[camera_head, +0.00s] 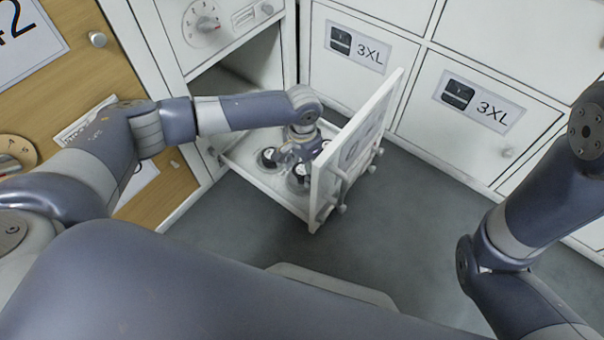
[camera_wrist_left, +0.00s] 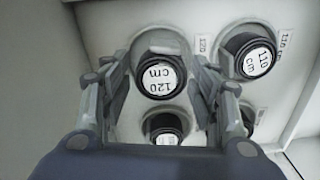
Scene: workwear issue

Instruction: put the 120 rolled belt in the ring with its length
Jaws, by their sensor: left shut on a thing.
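My left gripper (camera_head: 298,152) reaches down into an open drawer (camera_head: 262,184). In the left wrist view its fingers (camera_wrist_left: 155,88) are shut on the 120 rolled belt (camera_wrist_left: 159,78), a black roll with a white "120 cm" top. A pale round ring (camera_wrist_left: 160,42) shows just behind this belt, beside a printed "120" label (camera_wrist_left: 202,45). The belt overlaps the ring in the picture; I cannot tell whether it is seated in it. My right gripper is out of view; only its arm shows at the right.
A 110 cm rolled belt (camera_wrist_left: 250,58) stands beside a "110" label in the drawer. Another black roll (camera_wrist_left: 163,128) sits nearer, and one is partly hidden by the right finger. The drawer front (camera_head: 352,150) stands upright close to my gripper.

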